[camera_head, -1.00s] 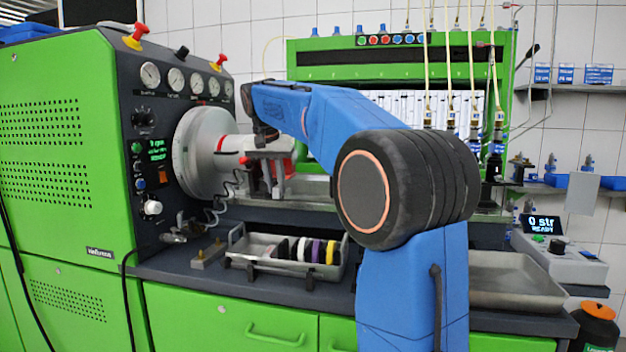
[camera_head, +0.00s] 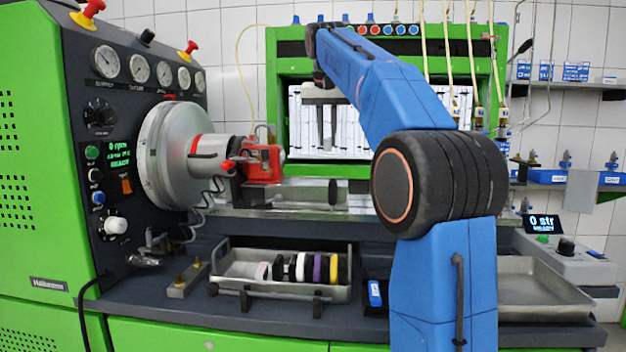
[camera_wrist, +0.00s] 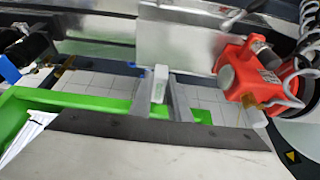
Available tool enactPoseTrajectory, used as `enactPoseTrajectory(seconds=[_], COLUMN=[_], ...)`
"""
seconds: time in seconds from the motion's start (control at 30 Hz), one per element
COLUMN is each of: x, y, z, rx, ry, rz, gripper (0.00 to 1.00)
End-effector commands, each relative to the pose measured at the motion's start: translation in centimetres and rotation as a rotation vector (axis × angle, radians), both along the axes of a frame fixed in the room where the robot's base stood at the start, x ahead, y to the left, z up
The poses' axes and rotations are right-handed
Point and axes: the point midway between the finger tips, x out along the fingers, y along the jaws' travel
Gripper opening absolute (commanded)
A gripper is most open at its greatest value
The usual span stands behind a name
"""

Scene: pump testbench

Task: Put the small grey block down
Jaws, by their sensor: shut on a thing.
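The small grey block (camera_wrist: 160,84) shows pale between the two fingers in the wrist view. My gripper (camera_wrist: 157,108) is shut on it. In the head view my gripper (camera_head: 326,144) points down, in the air above the bench, with the lit back panel behind it. The block cannot be made out clearly there. The red pump (camera_head: 263,163) sits to the left of and lower than my gripper, by the round silver flange (camera_head: 165,157). It also shows at the right of the wrist view (camera_wrist: 250,75).
A metal tray (camera_head: 232,270) with several coloured rings stands on the front ledge. An empty shallow tray (camera_head: 545,287) lies at the right, near a display box (camera_head: 541,224). Several thin hoses (camera_head: 470,65) hang right of the arm. The ledge between the trays holds a small blue-labelled item (camera_head: 375,293).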

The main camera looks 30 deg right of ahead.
Motion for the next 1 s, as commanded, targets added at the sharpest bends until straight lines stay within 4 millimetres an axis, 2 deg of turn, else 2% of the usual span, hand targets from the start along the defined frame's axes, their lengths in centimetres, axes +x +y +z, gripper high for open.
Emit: enactPoseTrajectory(seconds=[0.3,0.57,0.73,0.83,1.0], x=[-0.2,-0.1,-0.1,-0.1,-0.1], y=[0.0,0.0,0.0,0.0,0.0], z=[-4.5,-6.6,-8.8,-9.5,-9.7], rx=[0.001,0.000,0.000,0.000,0.000], ry=[0.002,0.001,0.003,0.001,0.000], rz=[0.002,0.002,0.001,0.001,0.001], gripper=[0.00,0.00,0.00,0.00,0.00])
